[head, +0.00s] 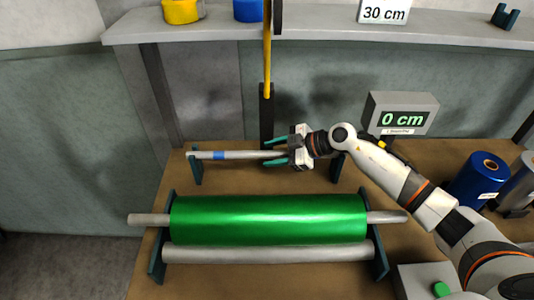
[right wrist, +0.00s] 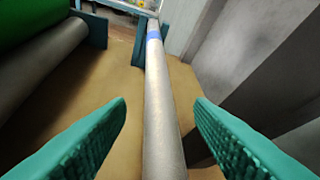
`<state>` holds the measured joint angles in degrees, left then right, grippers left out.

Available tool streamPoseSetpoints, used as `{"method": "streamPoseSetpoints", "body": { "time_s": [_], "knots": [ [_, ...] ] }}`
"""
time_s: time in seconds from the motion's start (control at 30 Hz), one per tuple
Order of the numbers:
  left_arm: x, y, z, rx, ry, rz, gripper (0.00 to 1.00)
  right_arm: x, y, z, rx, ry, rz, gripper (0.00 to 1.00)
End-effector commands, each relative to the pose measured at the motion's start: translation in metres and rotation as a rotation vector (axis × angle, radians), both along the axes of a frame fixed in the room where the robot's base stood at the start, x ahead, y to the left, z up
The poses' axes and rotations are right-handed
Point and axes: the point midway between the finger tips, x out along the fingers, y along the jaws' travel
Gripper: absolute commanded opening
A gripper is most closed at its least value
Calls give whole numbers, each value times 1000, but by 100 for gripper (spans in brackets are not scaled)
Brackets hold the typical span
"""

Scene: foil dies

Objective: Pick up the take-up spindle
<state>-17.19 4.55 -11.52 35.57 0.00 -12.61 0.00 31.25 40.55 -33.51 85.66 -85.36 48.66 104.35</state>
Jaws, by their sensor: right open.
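The take-up spindle (head: 245,155) is a thin grey rod with a blue band, resting across two dark teal stands at the back of the bench. In the right wrist view the spindle (right wrist: 160,110) runs lengthwise between the fingers, its blue band near the far end. My right gripper (head: 275,151) is at the spindle's right part, with its teal fingers open on either side of the rod. The right gripper's fingers (right wrist: 160,135) show a gap to the rod on both sides. My left gripper is not in view.
A large green foil roll (head: 268,220) lies in front of the spindle, above a grey roller (head: 265,253). A display reading 0 cm (head: 402,118) stands behind my right arm. A blue roll (head: 480,180) is at the right. A yellow-edged upright (head: 267,75) rises behind the spindle.

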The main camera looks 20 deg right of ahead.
Motion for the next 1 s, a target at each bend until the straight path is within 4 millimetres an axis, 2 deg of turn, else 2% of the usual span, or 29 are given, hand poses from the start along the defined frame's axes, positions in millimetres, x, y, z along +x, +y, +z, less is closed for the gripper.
{"method": "streamPoseSetpoints", "body": {
  "time_s": [0.03, 0.07, 0.3, 0.67, 0.77, 1.0],
  "knots": [
    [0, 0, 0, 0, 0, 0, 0, 0, 0, 0, 0, 0, 0, 45],
    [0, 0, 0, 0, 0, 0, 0, 0, 0, 0, 0, 0, 0, 40],
    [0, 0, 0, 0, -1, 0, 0, 0, 0, 0, 0, 0, 0, 0],
    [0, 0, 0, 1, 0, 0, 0, 1, 0, 5, 2, -2, -2, 0],
    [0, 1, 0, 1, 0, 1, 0, 1, -1, 17, 1, -5, -1, 0],
    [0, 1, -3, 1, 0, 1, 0, 1, -1, 65, 1, -10, 0, 0]
  ]
}}
